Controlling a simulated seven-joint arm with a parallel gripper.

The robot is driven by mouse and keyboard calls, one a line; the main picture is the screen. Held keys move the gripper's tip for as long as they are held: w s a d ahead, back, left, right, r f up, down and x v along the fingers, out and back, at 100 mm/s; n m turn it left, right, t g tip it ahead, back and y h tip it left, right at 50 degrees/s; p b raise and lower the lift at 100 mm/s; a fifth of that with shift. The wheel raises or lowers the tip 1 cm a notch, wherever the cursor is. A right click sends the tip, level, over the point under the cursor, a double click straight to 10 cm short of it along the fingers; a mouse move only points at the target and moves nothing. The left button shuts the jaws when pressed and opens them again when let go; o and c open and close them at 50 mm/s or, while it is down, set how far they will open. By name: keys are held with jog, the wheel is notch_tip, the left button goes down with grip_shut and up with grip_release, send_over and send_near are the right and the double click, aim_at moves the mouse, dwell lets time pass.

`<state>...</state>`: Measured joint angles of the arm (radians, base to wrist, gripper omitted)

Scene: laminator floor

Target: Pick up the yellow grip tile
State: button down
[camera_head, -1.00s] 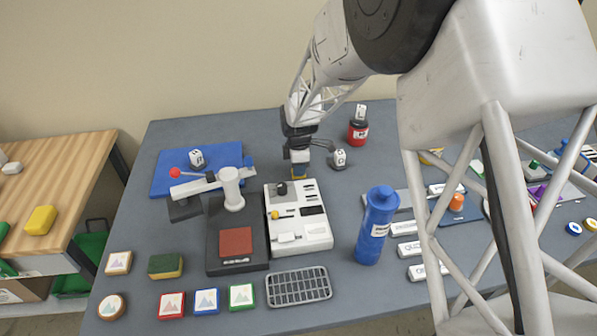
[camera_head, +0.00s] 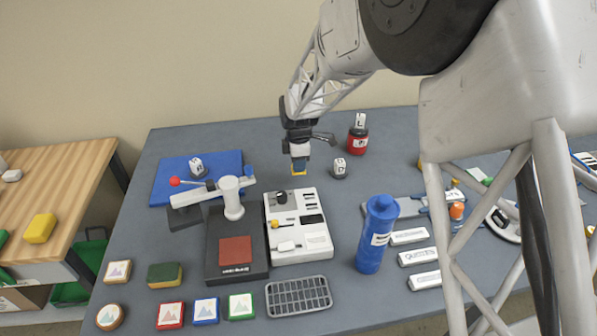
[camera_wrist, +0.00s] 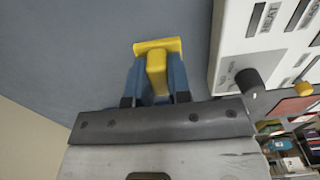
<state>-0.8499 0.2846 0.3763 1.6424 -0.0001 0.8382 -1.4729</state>
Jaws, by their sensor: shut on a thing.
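The yellow grip tile (camera_wrist: 158,50) is held between the two blue fingers of my gripper (camera_wrist: 157,80) in the wrist view. Its flat plate lies beyond the fingertips and its raised grip sits between them. In the head view my gripper (camera_head: 299,165) points down behind the white control box, with a yellow edge of the tile (camera_head: 299,173) showing at the fingertips. The tile appears to be above the grey table, clear of the box. Much of the tile's grip is hidden by the fingers.
The white control box (camera_head: 285,228) with knobs stands just in front of my gripper. A press with a white post (camera_head: 231,200) is to its left. A white die-like block (camera_head: 339,167) and a red container (camera_head: 357,140) stand to the right. A blue bottle (camera_head: 377,235) stands nearer the front.

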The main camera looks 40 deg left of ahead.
jog(key=shift+r, duration=2.35)
